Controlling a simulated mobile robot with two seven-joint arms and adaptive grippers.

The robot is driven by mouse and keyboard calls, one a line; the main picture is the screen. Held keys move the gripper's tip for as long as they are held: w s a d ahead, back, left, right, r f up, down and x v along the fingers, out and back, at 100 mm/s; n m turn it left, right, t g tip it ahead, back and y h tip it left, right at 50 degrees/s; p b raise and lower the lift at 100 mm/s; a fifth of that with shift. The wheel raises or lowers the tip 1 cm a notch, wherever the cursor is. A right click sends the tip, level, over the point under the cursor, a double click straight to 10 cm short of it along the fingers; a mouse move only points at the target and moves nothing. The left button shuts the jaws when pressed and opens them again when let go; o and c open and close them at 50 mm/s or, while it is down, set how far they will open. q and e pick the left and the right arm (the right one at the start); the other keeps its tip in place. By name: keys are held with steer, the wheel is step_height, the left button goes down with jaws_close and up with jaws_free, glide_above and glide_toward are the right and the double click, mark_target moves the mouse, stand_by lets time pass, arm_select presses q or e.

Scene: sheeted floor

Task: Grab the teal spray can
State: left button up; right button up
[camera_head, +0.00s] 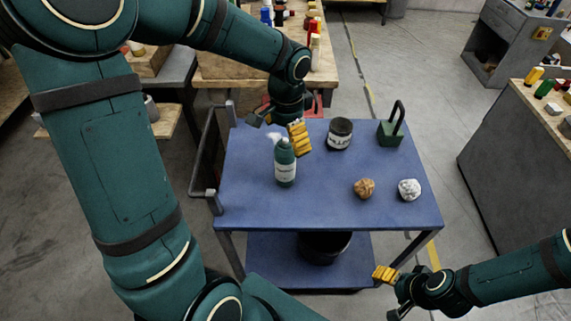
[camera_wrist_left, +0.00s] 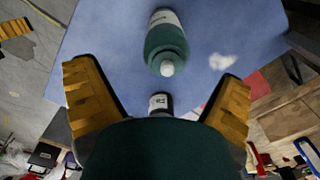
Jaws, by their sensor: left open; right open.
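The teal spray can (camera_head: 285,168) stands upright on the blue cart top, left of its middle, with a pale label and a white nozzle. My left gripper (camera_head: 279,131) is open just above and behind it. In the left wrist view, the can (camera_wrist_left: 166,45) lies ahead of the gap between the spread yellow fingers (camera_wrist_left: 160,75), with nothing held. My right gripper (camera_head: 388,292) is open and empty, low at the cart's front right corner, off the cart top.
The blue cart (camera_head: 320,205) also carries a dark labelled jar (camera_head: 340,134), a green handled object (camera_head: 391,127), a brown lump (camera_head: 364,188) and a crumpled white ball (camera_head: 409,189). A white patch (camera_head: 273,137) lies behind the can. A workbench (camera_head: 325,65) stands behind.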

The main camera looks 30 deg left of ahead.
mark_target(285, 161)
arm_select(q)
steer(key=shift+w+a+f+b, duration=0.1)
steer(key=shift+f+b, duration=0.1)
steer(key=shift+f, duration=0.9)
steer(key=shift+w+a+f+b, duration=0.15)
steer(key=shift+f+b, duration=0.1)
steer(key=shift+f, duration=0.8)
steer(key=shift+w+a+f+b, duration=0.1)
steer(key=shift+f+b, duration=0.1)
steer(key=shift+f, duration=0.9)
steer(key=shift+d, duration=0.1)
steer(key=c, duration=1.3)
